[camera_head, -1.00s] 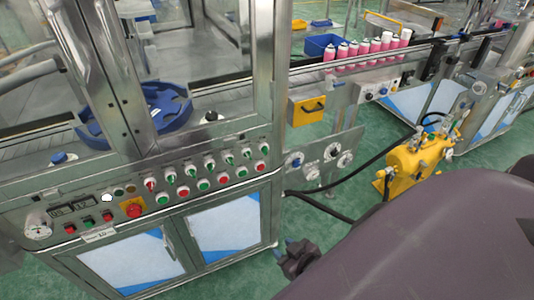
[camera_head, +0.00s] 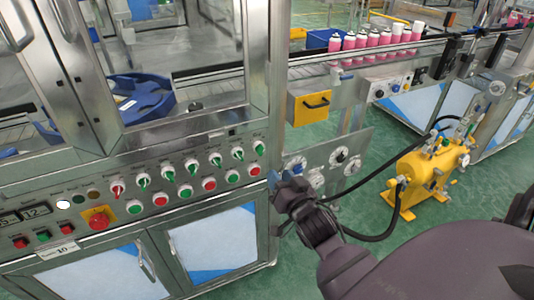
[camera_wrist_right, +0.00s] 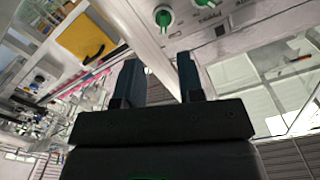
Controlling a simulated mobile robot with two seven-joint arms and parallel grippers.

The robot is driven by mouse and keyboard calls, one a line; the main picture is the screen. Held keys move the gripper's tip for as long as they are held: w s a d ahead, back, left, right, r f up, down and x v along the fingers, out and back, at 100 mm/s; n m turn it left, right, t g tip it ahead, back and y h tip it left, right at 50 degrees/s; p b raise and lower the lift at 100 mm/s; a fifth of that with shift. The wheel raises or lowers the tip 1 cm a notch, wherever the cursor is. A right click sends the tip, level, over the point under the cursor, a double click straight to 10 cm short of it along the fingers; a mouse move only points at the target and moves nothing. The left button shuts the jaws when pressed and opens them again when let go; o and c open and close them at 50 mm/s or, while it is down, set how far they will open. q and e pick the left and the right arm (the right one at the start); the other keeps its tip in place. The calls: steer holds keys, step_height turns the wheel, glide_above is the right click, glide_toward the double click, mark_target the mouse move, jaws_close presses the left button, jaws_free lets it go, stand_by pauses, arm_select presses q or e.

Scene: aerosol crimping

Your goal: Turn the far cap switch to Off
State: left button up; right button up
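The control panel (camera_head: 90,200) on the machine front carries a row of rotary switches. The leftmost switch (camera_head: 117,189) has a red knob; several others, up to the rightmost switch (camera_head: 260,147), have green knobs, some tilted. The labels are too small to read, so I cannot tell which is the far cap switch. My right gripper (camera_head: 284,177) is just right of the panel, below the rightmost switch and apart from it. In the right wrist view its two fingers (camera_wrist_right: 159,82) are spread and empty, with a green knob (camera_wrist_right: 163,17) beyond them. My left gripper is out of view.
Round push buttons (camera_head: 208,184) sit below the switches, with a red stop button (camera_head: 98,220) at left. A yellow box (camera_head: 311,105) and dials (camera_head: 338,156) are right of the panel. A yellow pump unit (camera_head: 420,172) with black hoses stands on the green floor.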

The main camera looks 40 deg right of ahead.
mark_target(262, 153)
steer(key=shift+m, duration=0.9)
steer(key=x, duration=0.6)
steer(key=b+x, duration=0.1)
steer(key=x, duration=0.2)
steer(key=shift+w+a+r, duration=0.1)
steer(key=shift+w+r, duration=0.15)
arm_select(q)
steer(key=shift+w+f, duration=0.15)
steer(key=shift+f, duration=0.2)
arm_select(e)
steer(key=shift+w, duration=0.65)
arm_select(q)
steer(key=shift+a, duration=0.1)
